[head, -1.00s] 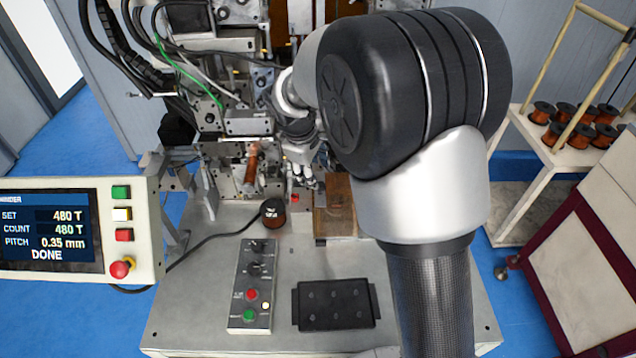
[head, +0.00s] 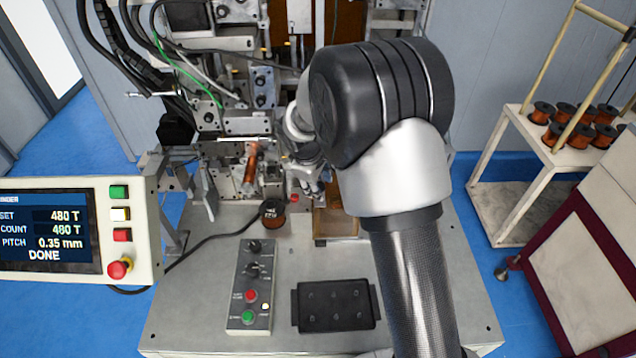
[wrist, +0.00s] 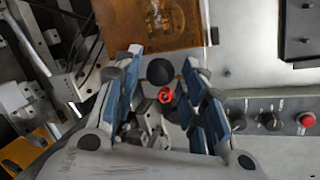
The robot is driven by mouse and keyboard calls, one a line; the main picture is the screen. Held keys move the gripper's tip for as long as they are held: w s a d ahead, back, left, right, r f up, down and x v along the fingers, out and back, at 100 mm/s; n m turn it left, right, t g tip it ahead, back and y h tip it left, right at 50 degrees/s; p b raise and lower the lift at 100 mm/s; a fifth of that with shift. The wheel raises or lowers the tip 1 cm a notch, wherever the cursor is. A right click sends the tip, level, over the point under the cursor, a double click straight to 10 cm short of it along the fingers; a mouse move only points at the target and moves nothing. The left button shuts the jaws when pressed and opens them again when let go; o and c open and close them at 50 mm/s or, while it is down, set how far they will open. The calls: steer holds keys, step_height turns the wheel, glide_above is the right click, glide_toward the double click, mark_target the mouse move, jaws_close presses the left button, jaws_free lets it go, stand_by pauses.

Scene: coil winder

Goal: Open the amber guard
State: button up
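The amber guard (head: 336,222) is a translucent amber panel low at the front of the winder, partly hidden by my arm in the head view. In the wrist view its flat amber face (wrist: 140,28) lies just beyond my fingertips. My gripper (wrist: 160,85) is open, its blue-padded fingers spread on either side of a black round knob (wrist: 160,71). No finger clearly touches the knob. I cannot tell whether the knob is fixed to the guard. In the head view my gripper (head: 316,182) is beside the guard, at its back left, mostly covered by my wrist.
A small red part (wrist: 166,96) shows between the fingers. A copper spool (head: 272,212) stands left of the guard. A button panel (head: 250,288) and a black mat (head: 335,305) are in front. The winder mechanism (head: 235,130) crowds the back.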

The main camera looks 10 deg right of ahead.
jaws_close()
stand_by(0.4)
steer(key=d, duration=0.3)
steer(key=s+d, duration=0.1)
steer(key=d, duration=0.2)
steer(key=s+d+p, duration=0.1)
steer(key=d, duration=0.3)
steer(key=shift+o, duration=1.3)
jaws_free()
